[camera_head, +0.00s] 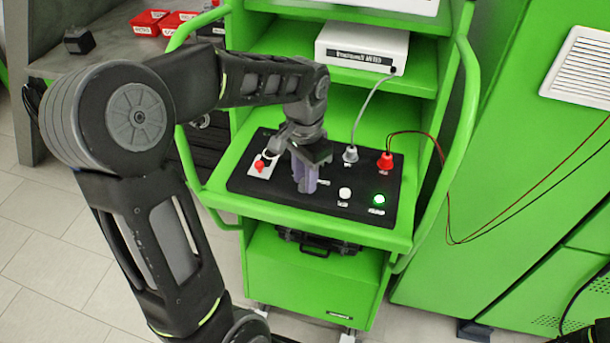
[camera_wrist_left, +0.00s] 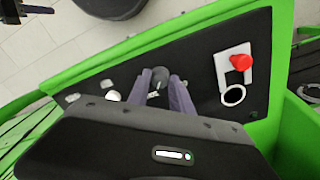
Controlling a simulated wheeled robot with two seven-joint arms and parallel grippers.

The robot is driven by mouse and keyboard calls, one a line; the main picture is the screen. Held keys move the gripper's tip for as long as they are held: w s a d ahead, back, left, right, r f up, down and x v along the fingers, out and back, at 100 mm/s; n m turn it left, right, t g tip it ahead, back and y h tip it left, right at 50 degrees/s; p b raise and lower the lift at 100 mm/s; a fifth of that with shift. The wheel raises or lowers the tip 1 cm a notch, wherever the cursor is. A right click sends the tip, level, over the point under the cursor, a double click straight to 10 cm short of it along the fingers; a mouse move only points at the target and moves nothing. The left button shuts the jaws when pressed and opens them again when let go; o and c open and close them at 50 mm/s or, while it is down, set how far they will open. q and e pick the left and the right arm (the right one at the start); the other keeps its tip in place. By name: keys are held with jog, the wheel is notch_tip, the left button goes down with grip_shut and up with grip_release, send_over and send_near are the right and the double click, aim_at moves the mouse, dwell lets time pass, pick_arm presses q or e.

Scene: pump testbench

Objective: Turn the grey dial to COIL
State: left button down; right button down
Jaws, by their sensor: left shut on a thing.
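The grey dial (camera_wrist_left: 160,76) sits on the black panel (camera_wrist_left: 205,60) in the left wrist view, between the two purple fingertips of my left gripper (camera_wrist_left: 160,84). The gripper is shut on the dial, and its body hides part of the panel. In the head view my left gripper (camera_head: 305,180) points down onto the middle of the black panel (camera_head: 245,190), and its fingers hide the dial. A small white label (camera_head: 323,183) shows just right of the fingers. The dial's markings are too small to read. My right gripper is out of view.
A red switch (camera_head: 259,165) is left of the gripper. A white button (camera_head: 345,193) and a lit green button (camera_head: 379,199) are to the right. Behind them are a grey plug (camera_head: 350,155) and a red plug (camera_head: 386,160) with cables. Green cart rails (camera_head: 466,130) flank the panel.

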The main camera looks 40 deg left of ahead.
pick_arm(q)
jog(key=shift+n, duration=0.5)
jog(key=n+b, duration=0.1)
jog(key=n, duration=0.1)
jog(key=shift+n, duration=0.4)
jog(key=n+b, duration=0.1)
jog(key=n, duration=0.3)
jog(key=shift+b, duration=0.35)
jog(key=n+b, duration=0.1)
jog(key=n, duration=0.7)
jog(key=shift+b, duration=0.3)
jog(key=c, duration=1.1)
grip_release()
jog(key=shift+c, duration=0.2)
jog(key=shift+r, duration=0.15)
